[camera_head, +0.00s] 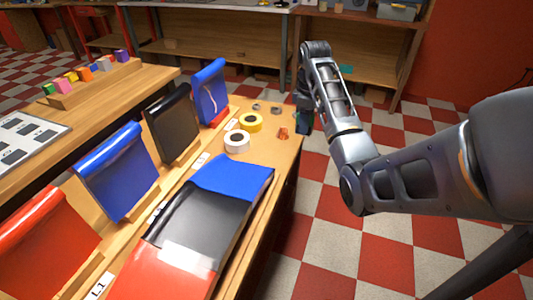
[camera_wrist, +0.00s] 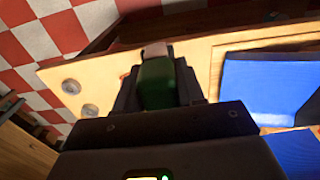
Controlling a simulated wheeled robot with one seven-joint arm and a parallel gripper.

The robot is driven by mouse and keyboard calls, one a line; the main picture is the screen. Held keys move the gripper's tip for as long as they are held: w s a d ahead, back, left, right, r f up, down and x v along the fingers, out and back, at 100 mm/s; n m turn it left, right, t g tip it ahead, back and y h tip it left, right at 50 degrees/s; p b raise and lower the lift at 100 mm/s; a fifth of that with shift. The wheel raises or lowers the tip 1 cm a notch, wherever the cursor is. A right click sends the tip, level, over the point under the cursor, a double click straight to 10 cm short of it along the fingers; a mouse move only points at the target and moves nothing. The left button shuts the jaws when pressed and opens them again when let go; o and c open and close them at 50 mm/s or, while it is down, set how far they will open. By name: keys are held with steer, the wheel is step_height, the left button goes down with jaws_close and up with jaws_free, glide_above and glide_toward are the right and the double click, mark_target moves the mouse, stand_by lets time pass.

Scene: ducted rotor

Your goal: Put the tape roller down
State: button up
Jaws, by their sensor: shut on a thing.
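The tape roller (camera_wrist: 157,84) shows a dark green body and a pale pinkish end in the wrist view. My gripper (camera_wrist: 158,92) is shut on its green part, with dark fingers on both sides. In the head view my gripper (camera_head: 303,120) is at the right edge of the workbench (camera_head: 262,178), near its far end. It is partly hidden by my arm there, and the roller is hard to make out. In the wrist view the roller overlaps the bench edge. I cannot tell whether it touches the bench top.
A small orange item (camera_head: 283,133), a white tape roll (camera_head: 237,142) and a yellow tape roll (camera_head: 250,122) lie near the gripper. Two small grey rings (camera_wrist: 71,87) lie farther along. Blue, black and red sheets (camera_head: 205,225) cover the nearer bench. Bare wood shows around the rolls.

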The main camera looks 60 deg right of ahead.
steer(key=w+a+f, duration=0.1)
steer(key=w+f, duration=0.1)
steer(key=w, duration=0.1)
steer(key=w+a+f, duration=0.1)
steer(key=w+f, duration=0.1)
steer(key=w, duration=0.1)
steer(key=w+a+f+p, duration=0.1)
steer(key=w+a+f, duration=0.1)
steer(key=w, duration=0.1)
steer(key=shift+a, duration=0.1)
steer(key=shift+w+f, duration=0.1)
steer(key=shift+f, duration=1.95)
steer(key=shift+f, duration=0.15)
steer(key=o, duration=1.1)
step_height(320, 180, up, 12)
